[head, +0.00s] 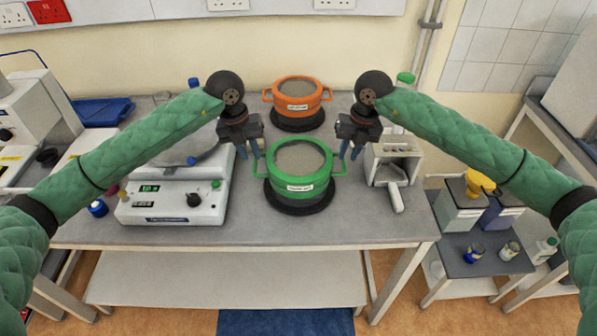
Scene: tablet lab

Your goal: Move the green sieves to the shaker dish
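The green sieve (299,168) is round with a side handle at left and right and a white label on its front. It rests on a black round base (300,207) in the middle of the bench. My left gripper (249,156) is just above the sieve's left handle, its blue fingers apart. My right gripper (351,156) is likewise just above the right handle, fingers apart. Neither clearly touches the sieve. A white machine (172,207) with green displays and a knob stands to the left.
An orange sieve (298,95) on a black base stands behind the green one. The bench front (255,232) is clear.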

